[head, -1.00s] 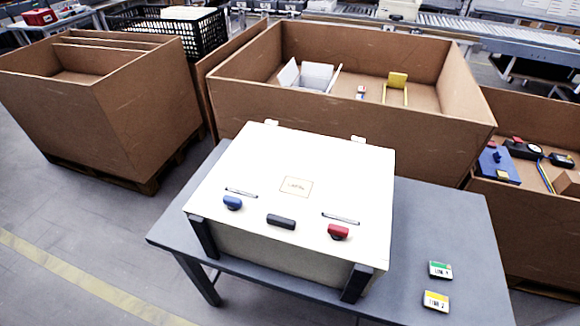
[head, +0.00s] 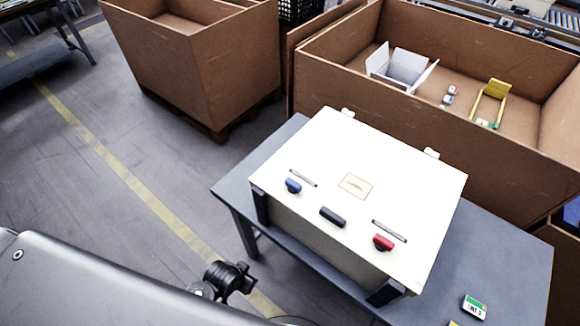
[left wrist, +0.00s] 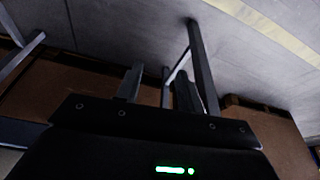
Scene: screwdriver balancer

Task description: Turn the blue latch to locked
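The blue latch (head: 293,186) is a small rounded knob at the left of the front edge of a white box lid (head: 400,190). A short dark slot (head: 303,178) lies just behind it. A red latch (head: 383,242) sits at the right of the same edge. My left arm shows at the lower left in the head view, with a dark end part left of the table and well apart from the box. In the left wrist view my left gripper (left wrist: 158,88) has its two fingers apart with nothing between them. My right gripper is not in view.
The box stands on a grey table (head: 500,255). A black handle (head: 332,217) is between the latches. A green-and-white tag block (head: 474,306) lies at the table's right. Large cardboard bins (head: 205,75) stand behind. Floor left of the table is clear.

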